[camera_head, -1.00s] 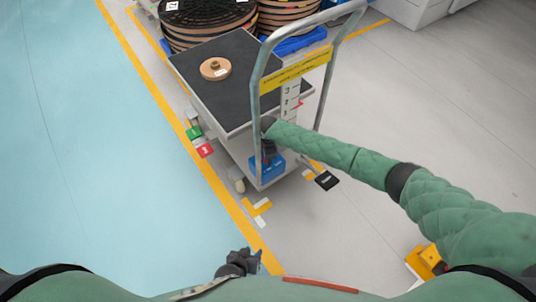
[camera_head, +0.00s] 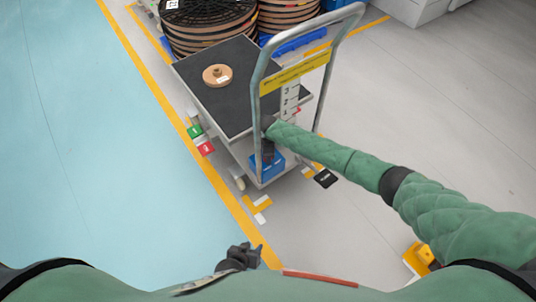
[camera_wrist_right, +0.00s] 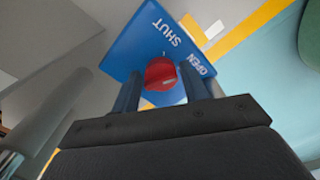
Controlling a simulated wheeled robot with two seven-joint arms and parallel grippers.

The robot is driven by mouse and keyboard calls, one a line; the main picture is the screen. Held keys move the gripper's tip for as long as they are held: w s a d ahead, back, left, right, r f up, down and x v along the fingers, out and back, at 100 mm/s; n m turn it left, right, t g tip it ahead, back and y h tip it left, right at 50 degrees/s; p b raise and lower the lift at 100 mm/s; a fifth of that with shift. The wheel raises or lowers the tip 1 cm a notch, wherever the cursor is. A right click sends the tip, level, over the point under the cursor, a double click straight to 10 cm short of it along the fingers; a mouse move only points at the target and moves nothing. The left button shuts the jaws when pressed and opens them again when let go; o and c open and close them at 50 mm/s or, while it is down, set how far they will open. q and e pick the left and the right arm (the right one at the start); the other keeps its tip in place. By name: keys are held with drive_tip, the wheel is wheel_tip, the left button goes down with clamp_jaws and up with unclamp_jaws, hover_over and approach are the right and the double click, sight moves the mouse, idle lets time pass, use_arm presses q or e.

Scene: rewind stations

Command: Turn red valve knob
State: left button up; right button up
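The red valve knob (camera_wrist_right: 160,73) sits on a blue plate (camera_wrist_right: 140,35) lettered SHUT and OPEN in the right wrist view. My right gripper (camera_wrist_right: 161,80) has one finger on each side of the knob, and both seem to touch it. In the head view my green right arm reaches to the cart's handle end, where the blue valve unit (camera_head: 272,166) shows low down; the knob is hidden there. My left gripper (camera_head: 243,256) is dark and small at the bottom middle, away from the cart; its finger opening is unclear.
The cart (camera_head: 236,133) has a dark top carrying a small brown spool (camera_head: 217,75) and a tall grey push handle (camera_head: 259,80) beside my right arm. Large reels (camera_head: 207,25) stand behind it.

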drive_tip(key=shift+o, duration=0.9)
drive_tip(key=shift+r+p, duration=0.35)
drive_tip(key=shift+r, duration=3.55)
